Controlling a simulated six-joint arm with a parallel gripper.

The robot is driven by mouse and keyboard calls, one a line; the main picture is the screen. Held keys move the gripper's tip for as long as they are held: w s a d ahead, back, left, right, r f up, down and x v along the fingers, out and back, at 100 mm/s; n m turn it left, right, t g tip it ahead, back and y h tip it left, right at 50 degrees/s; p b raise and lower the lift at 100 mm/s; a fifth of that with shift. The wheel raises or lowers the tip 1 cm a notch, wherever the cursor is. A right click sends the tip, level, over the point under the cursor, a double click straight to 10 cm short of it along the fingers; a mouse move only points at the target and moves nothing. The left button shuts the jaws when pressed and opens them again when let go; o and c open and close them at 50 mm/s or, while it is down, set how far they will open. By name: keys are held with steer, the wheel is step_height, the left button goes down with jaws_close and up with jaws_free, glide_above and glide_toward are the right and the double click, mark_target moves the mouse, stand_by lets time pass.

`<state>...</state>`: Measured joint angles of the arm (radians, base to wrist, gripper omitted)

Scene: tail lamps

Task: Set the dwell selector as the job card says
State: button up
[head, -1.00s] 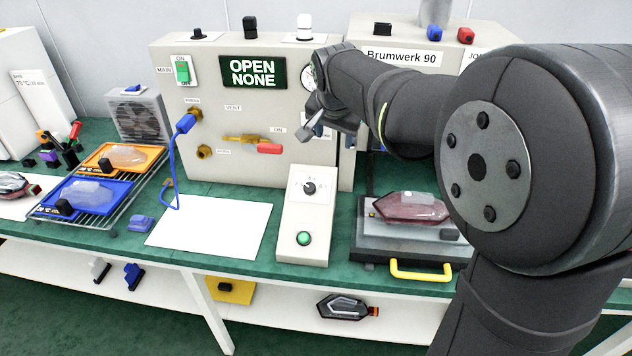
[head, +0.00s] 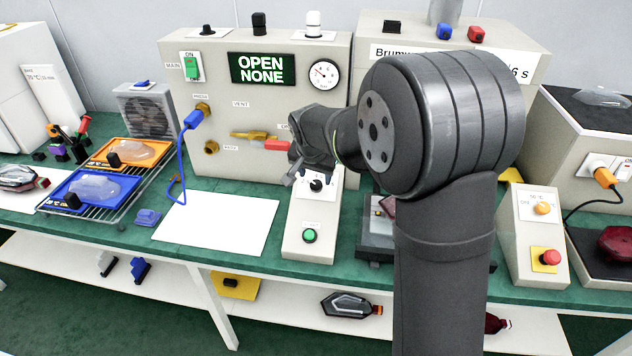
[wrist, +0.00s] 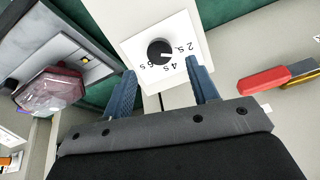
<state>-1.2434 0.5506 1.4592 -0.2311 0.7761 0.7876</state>
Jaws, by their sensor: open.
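The dwell selector is a black knob (wrist: 160,52) on a white dial plate, marked 2 s, 4 s and 6 s, seen in the wrist view. Its light pointer mark faces the 2 s to 4 s side; I cannot tell the exact setting. In the head view the knob (head: 317,185) sits on a sloped box above a green button. My gripper (wrist: 163,72) is open, its blue fingers apart to either side of the knob in the picture, not visibly touching it. In the head view my gripper (head: 292,178) is just left of the dial. The card (head: 519,75), partly hidden by my arm, shows 6 s.
A red-handled valve (head: 277,144) juts from the panel close to my gripper. A press with a reddish lens stands right of the selector box, mostly behind my arm. A white sheet (head: 215,222) lies clear at left. The display (head: 262,68) reads OPEN NONE.

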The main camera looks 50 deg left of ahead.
mark_target(316, 183)
steer(key=shift+x, duration=2.45)
steer(key=c, duration=1)
